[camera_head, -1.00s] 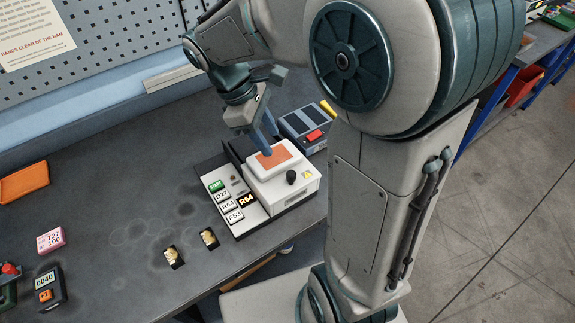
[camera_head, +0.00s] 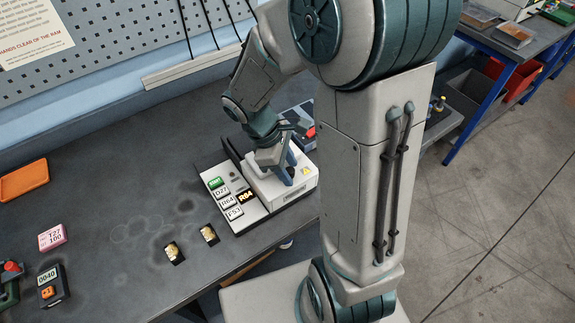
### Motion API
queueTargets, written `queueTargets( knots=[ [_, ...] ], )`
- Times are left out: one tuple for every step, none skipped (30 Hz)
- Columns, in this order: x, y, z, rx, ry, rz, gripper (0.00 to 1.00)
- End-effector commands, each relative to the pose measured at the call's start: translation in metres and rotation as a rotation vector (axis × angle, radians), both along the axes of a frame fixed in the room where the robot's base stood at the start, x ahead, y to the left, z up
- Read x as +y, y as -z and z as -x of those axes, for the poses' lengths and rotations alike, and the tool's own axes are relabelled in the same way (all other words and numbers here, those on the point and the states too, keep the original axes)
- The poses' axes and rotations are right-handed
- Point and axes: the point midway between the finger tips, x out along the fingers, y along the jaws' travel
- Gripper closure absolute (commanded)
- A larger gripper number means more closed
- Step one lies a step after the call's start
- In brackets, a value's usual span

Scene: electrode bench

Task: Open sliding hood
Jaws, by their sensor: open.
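A white bench device (camera_head: 262,192) stands near the front right of the dark bench, with a labelled key panel (camera_head: 227,200) on its left side. I take its white box part to be the sliding hood, but I cannot tell for sure. My gripper (camera_head: 288,176) is low over the right part of the device, with its blue-grey fingers pointing down. It is open, and I see nothing between the fingers. Whether a finger touches the device is unclear. My gripper and wrist hide the orange top patch and the black knob.
A second device with a red button (camera_head: 311,133) stands just behind, partly hidden by my arm. Two small gold pieces on black bases (camera_head: 172,252) sit left of the device. A pink block (camera_head: 52,237) and a 0040 counter (camera_head: 51,287) lie far left. The bench's middle left is clear.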

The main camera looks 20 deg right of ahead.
Motion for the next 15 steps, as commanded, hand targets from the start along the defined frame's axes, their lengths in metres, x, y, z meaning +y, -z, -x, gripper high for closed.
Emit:
queueTargets(
  knots=[
    [0.0,0.0,0.0,0.0,0.0,0.0,0.63],
    [0.0,0.0,0.0,0.0,0.0,0.0,0.71],
    [0.0,0.0,0.0,0.0,0.0,0.0,0.82],
    [0.0,0.0,0.0,0.0,0.0,0.0,0.91],
    [0.0,0.0,0.0,0.0,0.0,0.0,0.99],
    [0.0,0.0,0.0,0.0,0.0,0.0,1.0],
    [0.0,0.0,0.0,0.0,0.0,0.0,1.0],
    [0.0,0.0,0.0,0.0,0.0,0.0,1.0],
    [0.0,0.0,-0.001,0.0,0.0,0.0,1.0],
    [0.001,0.0,-0.002,0.0,0.0,-0.001,1.0],
    [0.001,0.0,-0.004,0.0,0.0,-0.001,1.0],
    [0.002,-0.001,-0.008,-0.001,0.0,0.0,1.0],
    [0.003,-0.001,-0.012,-0.002,0.0,-0.001,1.0],
    [0.005,-0.001,-0.017,-0.002,0.0,-0.001,1.0],
    [0.007,-0.001,-0.025,-0.001,-0.001,-0.001,1.0]
  ],
)
